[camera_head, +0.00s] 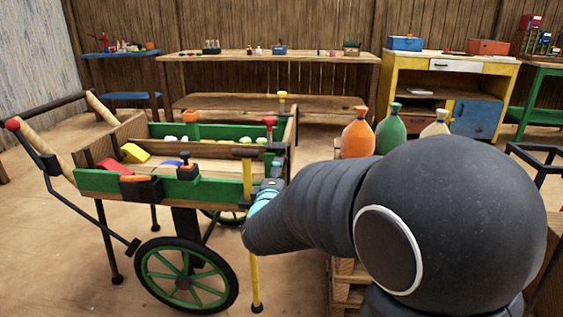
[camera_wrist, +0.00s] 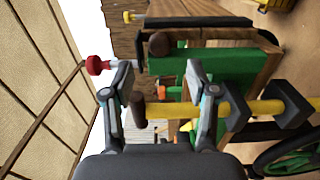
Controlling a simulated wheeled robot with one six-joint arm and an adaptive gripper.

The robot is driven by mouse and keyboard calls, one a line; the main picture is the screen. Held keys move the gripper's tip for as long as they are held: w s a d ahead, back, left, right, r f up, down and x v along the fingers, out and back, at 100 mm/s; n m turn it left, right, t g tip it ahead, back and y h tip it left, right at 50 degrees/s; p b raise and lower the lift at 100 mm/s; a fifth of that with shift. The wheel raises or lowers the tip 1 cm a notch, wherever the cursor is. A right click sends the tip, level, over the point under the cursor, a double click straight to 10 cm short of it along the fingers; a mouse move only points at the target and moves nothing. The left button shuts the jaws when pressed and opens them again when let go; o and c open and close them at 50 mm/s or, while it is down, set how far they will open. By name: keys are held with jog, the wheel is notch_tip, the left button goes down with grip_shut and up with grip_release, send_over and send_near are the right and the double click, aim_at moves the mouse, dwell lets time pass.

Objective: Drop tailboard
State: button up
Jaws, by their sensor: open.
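A two-wheeled wooden cart (camera_head: 115,185) with green boards stands at the left in the head view. I cannot tell for certain which board is the tailboard. A yellow rod (camera_head: 247,180) with a dark knob stands upright at the cart's right corner. In the wrist view the rod (camera_wrist: 245,107) lies sideways, its brown knob between the fingers and its shaft crossing the right finger. My gripper (camera_wrist: 159,75) is open at this corner, with a green board (camera_wrist: 235,65) beyond it. A red knob (camera_head: 270,121) is near; it also shows left of the fingers in the wrist view (camera_wrist: 97,65).
The cart carries a yellow block (camera_head: 135,152), a red block and pale round items. Orange, green and cream sacks (camera_head: 390,135) stand right of the cart, partly behind my arm. Benches (camera_head: 270,57) and a yellow cabinet (camera_head: 397,85) line the back. Open floor (camera_head: 60,260) lies front left.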

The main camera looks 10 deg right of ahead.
jog(key=x, duration=0.8)
jog(key=shift+w, duration=0.1)
grip_shut()
